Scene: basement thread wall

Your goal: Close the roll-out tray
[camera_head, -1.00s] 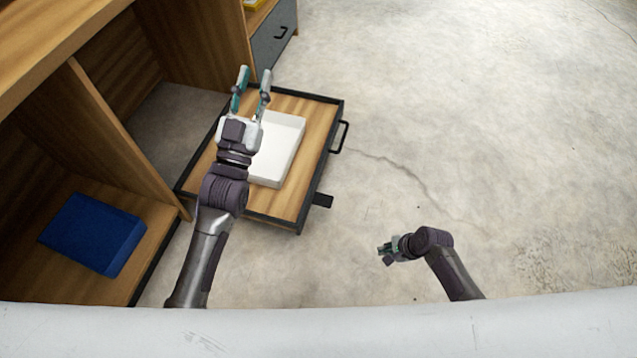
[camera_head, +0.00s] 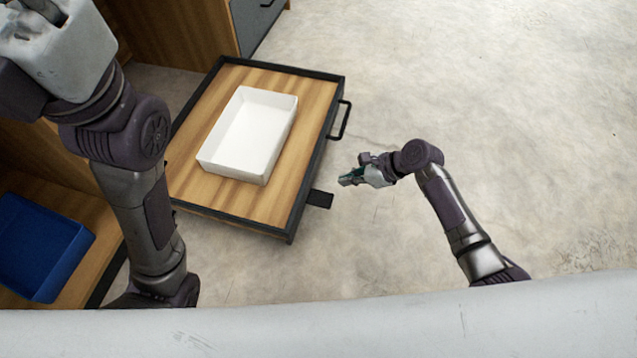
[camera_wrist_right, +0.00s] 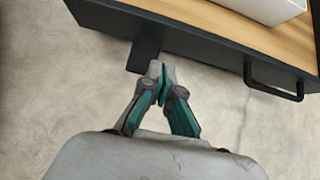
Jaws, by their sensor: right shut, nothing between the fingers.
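The roll-out tray (camera_head: 190,180), wooden with a black rim, is pulled out from the wooden cabinet in the head view. A black handle (camera_head: 341,120) is on its right-hand front edge, and it also shows in the right wrist view (camera_wrist_right: 274,92). A dark tab (camera_head: 319,199) sticks out low near the front corner. My right gripper (camera_head: 346,180) is shut and empty, just off the tray's front, between handle and tab. In the right wrist view its fingertips (camera_wrist_right: 161,70) are beside the tab; contact cannot be told. My left arm rises at the left, its fingertips out of frame.
A white open box (camera_head: 250,135) lies on the tray. A blue bin (camera_head: 40,245) sits on the lower shelf at left. A grey drawer front (camera_head: 262,20) is at the top. The concrete floor (camera_head: 480,110) right of the tray is clear.

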